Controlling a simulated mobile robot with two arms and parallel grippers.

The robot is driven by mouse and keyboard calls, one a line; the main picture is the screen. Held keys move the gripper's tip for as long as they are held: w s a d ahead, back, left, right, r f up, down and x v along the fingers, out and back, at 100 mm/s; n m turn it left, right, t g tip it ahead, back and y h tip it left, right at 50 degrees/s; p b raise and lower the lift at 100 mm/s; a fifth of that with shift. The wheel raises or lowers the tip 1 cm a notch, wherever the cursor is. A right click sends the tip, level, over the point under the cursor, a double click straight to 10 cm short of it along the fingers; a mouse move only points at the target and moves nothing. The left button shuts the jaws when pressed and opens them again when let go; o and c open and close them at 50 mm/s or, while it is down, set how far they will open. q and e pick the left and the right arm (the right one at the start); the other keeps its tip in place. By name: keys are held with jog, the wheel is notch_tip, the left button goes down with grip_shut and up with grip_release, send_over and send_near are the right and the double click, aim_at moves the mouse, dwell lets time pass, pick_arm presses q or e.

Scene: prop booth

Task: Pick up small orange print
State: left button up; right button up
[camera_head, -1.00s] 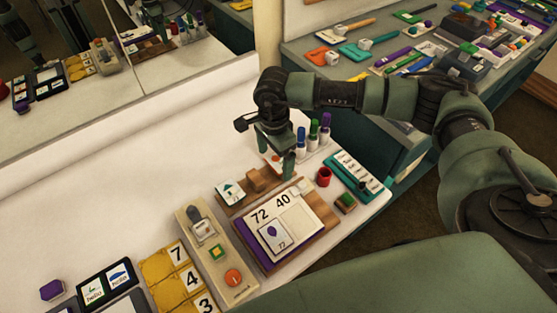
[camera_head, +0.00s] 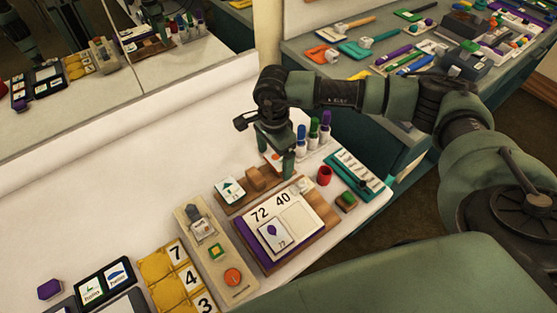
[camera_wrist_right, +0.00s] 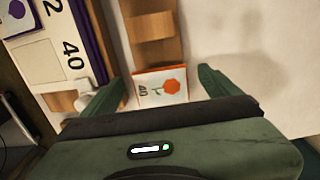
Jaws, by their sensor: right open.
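The small orange print (camera_wrist_right: 160,87) is a white card with an orange edge, an orange shape on a stem and the number 40. It lies at the end of a wooden rack (camera_wrist_right: 152,25). In the head view the print (camera_head: 272,158) is partly hidden by my right gripper (camera_head: 276,158). In the right wrist view my right gripper (camera_wrist_right: 160,79) is open, with one finger to each side of the print. Gaps show between the fingers and the card, and nothing is held. My left gripper is not in view.
A purple-edged board (camera_head: 287,206) marked 72 and 40 lies beside the rack. Capped markers (camera_head: 313,132), a red cup (camera_head: 323,176) and a teal tray (camera_head: 373,187) stand close on the right.

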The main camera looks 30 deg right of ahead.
jog(key=shift+c, duration=0.3)
jog(key=c, duration=1.3)
jog(key=shift+c, duration=0.2)
